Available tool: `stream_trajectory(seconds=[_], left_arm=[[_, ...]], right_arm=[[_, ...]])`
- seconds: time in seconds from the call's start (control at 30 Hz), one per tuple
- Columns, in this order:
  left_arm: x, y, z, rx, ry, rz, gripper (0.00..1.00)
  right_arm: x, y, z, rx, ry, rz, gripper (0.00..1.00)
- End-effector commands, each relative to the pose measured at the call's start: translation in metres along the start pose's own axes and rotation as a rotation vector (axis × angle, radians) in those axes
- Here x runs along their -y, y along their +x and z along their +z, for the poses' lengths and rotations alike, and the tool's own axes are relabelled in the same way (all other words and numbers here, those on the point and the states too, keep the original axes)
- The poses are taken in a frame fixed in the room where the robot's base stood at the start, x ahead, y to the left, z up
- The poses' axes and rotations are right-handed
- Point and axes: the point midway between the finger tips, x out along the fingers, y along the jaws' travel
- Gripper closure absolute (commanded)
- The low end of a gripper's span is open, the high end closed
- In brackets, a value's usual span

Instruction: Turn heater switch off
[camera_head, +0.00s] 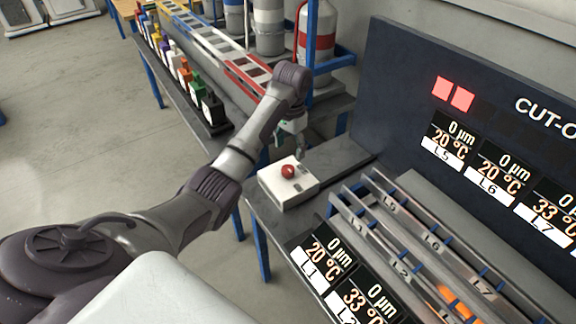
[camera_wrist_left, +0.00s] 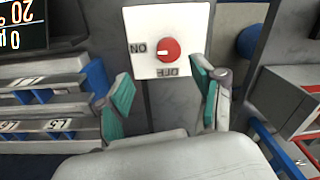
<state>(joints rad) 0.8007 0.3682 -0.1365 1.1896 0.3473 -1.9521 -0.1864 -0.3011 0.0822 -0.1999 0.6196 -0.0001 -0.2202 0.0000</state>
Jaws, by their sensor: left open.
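The heater switch is a white box (camera_head: 272,184) with a round red knob (camera_head: 288,171), on the grey table. In the left wrist view the white switch plate (camera_wrist_left: 145,20) and red knob (camera_wrist_left: 169,50) show from above. A pale mark on the knob points left, toward the ON label; the OFF label is below the knob, upside down in this view. My left gripper (camera_head: 293,137) is just behind and above the box, apart from it. In the wrist view its green-padded fingers (camera_wrist_left: 163,92) are open with nothing between them. My right gripper is out of view.
A dark display panel (camera_head: 405,95) with temperature readouts stands at the right. Metal slots (camera_head: 425,245) lie in front of it, with an orange glow in one. Behind are a rack of coloured bottles (camera_head: 185,75) and large canisters (camera_head: 318,40). The table is bare around the switch box.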

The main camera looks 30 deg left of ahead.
Motion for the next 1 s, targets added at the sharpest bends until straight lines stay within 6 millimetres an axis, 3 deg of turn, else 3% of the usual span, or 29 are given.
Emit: stream_trajectory(seconds=[0.03, 0.1, 0.27, 0.47, 0.8, 1.0], left_arm=[[0.008, -0.015, -0.006, 0.002, -0.011, 0.011, 0.33], [0.014, -0.027, -0.009, 0.007, -0.018, 0.026, 0.33], [0.018, -0.032, -0.011, 0.014, -0.024, 0.039, 0.33], [0.017, -0.003, -0.010, 0.017, -0.024, 0.039, 0.33], [0.014, 0.069, -0.009, 0.015, -0.024, 0.038, 0.33], [0.013, 0.094, -0.010, 0.012, -0.024, 0.037, 0.33]], right_arm=[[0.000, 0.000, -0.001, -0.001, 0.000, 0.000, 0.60], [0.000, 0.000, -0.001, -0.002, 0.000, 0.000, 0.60], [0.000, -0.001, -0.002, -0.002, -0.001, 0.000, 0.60], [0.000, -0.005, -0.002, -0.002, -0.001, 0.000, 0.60], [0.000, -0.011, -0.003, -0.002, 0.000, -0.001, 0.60], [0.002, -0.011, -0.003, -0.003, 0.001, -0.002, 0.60]])
